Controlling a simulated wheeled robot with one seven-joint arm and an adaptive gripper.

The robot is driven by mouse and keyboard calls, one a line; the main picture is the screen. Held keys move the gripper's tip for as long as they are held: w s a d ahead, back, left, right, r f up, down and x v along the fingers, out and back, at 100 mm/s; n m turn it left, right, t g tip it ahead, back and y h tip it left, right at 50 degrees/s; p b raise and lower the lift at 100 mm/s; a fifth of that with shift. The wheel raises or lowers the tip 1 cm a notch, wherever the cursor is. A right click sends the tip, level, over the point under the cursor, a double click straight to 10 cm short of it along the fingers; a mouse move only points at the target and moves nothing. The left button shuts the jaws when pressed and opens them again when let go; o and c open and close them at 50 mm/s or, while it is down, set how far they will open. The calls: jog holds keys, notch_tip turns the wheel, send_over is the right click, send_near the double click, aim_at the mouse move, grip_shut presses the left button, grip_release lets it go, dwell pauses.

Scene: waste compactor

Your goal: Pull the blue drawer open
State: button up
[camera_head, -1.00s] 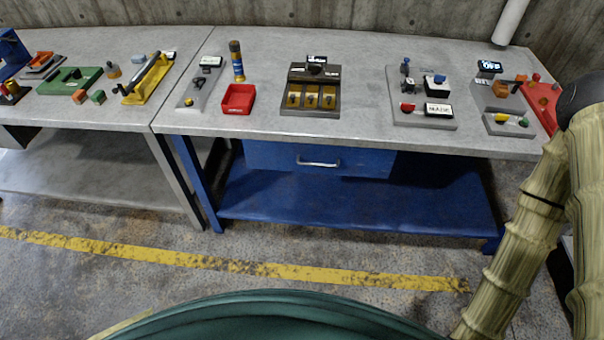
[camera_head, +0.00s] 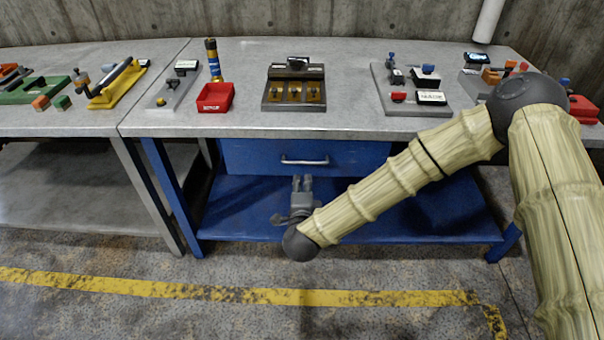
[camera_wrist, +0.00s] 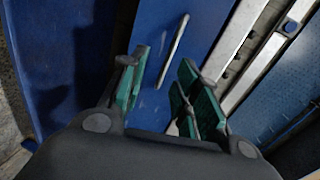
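The blue drawer (camera_head: 345,158) sits under the grey worktop and looks closed in the head view. Its silver bar handle (camera_head: 305,161) runs across the front. My gripper (camera_head: 302,180) is just below and in front of the handle, fingers pointing towards the drawer. In the wrist view my gripper (camera_wrist: 163,88) is open and empty, with its green-padded fingers apart. There the handle (camera_wrist: 174,50) lies beyond the fingertips, slanted between them, on the blue drawer front (camera_wrist: 205,30). I see no contact between fingers and handle.
The blue lower shelf (camera_head: 240,215) lies below the drawer, with a blue table leg (camera_head: 172,195) at left. On the worktop (camera_head: 350,115) stand a red bin (camera_head: 215,97), a padlock box (camera_head: 294,92) and switch panels (camera_head: 420,92). The floor in front is clear.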

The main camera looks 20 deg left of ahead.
aim_at(302, 163)
jog(key=shift+m, duration=0.4)
jog(key=x, duration=0.3)
jog(key=r+x, duration=0.1)
jog(key=x, duration=0.7)
jog(key=shift+w+a+r+p, duration=0.3)
jog(key=shift+w+r+p, duration=0.05)
jog(key=shift+w+p, duration=0.05)
grip_shut()
